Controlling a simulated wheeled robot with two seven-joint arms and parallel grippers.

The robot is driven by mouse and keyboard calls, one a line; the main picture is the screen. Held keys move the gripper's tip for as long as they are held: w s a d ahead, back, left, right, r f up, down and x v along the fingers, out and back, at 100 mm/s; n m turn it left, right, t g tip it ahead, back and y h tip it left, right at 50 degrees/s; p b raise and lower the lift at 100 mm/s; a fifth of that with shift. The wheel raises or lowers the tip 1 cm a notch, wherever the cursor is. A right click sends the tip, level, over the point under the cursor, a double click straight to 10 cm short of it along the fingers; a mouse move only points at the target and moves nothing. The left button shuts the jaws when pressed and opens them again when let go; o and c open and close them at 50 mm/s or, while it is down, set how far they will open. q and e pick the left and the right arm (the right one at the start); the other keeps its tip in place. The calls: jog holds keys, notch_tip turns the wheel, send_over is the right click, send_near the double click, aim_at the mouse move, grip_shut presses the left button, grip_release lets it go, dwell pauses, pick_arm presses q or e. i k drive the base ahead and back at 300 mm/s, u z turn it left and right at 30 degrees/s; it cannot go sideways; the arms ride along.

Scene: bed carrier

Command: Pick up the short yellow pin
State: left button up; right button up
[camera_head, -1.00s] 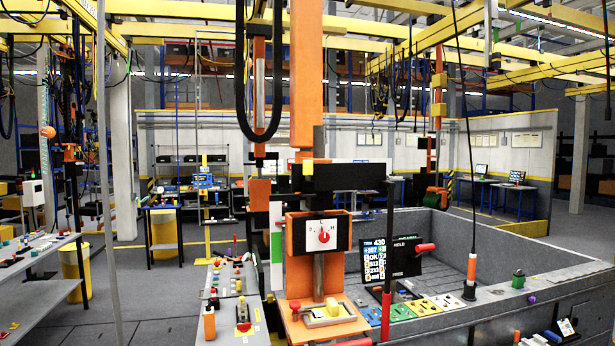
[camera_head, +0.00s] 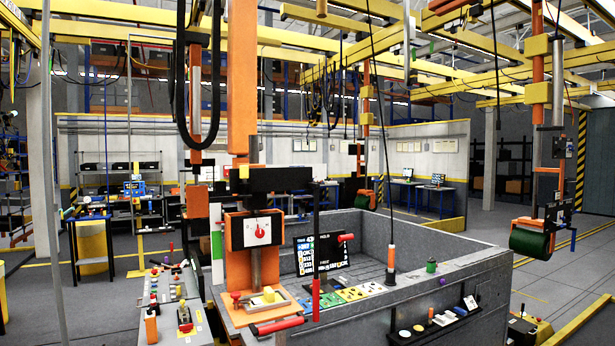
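No short yellow pin can be clearly made out. A small yellow block (camera_head: 268,294) sits on the tray (camera_head: 290,308) of the orange station, below its white dial (camera_head: 258,232). Several small parts, too small to identify, lie on a black ledge (camera_head: 436,329) on the outer wall of the grey bed, at lower right. Neither of my grippers is in view.
The large grey open bed (camera_head: 420,285) fills the middle right. A grey bench (camera_head: 178,318) with small parts stands left of the orange station. A hanging tool with a green roller (camera_head: 530,242) is at right. Free floor (camera_head: 560,285) shows at right.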

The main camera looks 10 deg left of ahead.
aim_at(243, 169)
jog(key=z, duration=1)
jog(key=i, duration=1.45)
jog(key=u, duration=1.6)
